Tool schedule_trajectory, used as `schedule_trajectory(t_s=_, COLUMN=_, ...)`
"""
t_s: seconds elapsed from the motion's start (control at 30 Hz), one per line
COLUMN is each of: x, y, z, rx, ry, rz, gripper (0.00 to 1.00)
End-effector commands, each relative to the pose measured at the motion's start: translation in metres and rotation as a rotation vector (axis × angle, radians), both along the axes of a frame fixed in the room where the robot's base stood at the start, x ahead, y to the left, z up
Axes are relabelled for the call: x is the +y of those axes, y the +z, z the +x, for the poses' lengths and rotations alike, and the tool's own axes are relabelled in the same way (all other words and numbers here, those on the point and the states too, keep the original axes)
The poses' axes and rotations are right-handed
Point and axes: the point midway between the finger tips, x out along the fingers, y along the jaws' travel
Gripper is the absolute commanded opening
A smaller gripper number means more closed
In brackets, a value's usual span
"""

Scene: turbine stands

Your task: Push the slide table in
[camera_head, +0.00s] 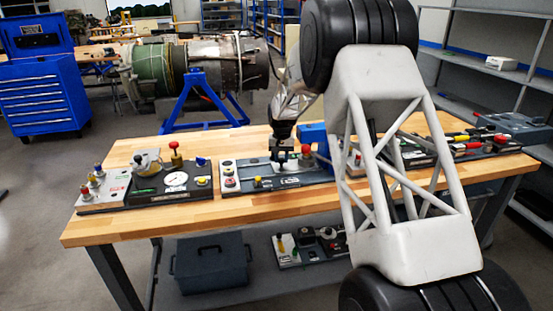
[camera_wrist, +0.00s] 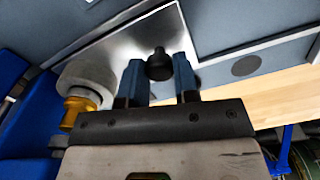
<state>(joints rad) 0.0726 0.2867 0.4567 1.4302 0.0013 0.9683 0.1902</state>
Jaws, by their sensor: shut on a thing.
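The slide table shows in the wrist view as a shiny metal plate (camera_wrist: 115,50) with a black knob (camera_wrist: 158,66) standing on it. My gripper (camera_wrist: 159,72) has its two blue-grey fingers on either side of the knob and is shut on it. In the head view my gripper (camera_head: 284,157) points down over the middle panel (camera_head: 240,185) on the wooden bench. There the gripper hides the knob and much of the plate.
A silver cylinder with a gold part (camera_wrist: 78,108) lies left of my gripper in the wrist view. On the bench (camera_head: 140,228), a panel with knobs and a gauge (camera_head: 145,196) stands left, and more panels stand right. A blue block (camera_head: 313,133) is close behind my gripper.

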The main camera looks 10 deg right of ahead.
Motion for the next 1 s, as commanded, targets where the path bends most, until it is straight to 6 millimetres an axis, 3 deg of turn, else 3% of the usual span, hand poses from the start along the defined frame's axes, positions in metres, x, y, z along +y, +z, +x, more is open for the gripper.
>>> schedule_trajectory(t_s=0.3, x=-0.006, y=0.001, z=0.0, rx=-0.001, ry=0.0, rz=-0.002, gripper=0.0)
schedule_trajectory(t_s=0.33, x=-0.007, y=0.001, z=0.0, rx=-0.001, ry=-0.001, rz=-0.002, gripper=0.33)
schedule_trajectory(t_s=0.47, x=-0.006, y=0.001, z=0.0, rx=-0.001, ry=0.0, rz=-0.002, gripper=0.53)
schedule_trajectory(t_s=0.77, x=-0.004, y=0.001, z=0.0, rx=-0.001, ry=0.001, rz=-0.001, gripper=0.54)
schedule_trajectory(t_s=1.0, x=-0.004, y=0.012, z=0.0, rx=-0.001, ry=0.001, rz=-0.001, gripper=0.54)
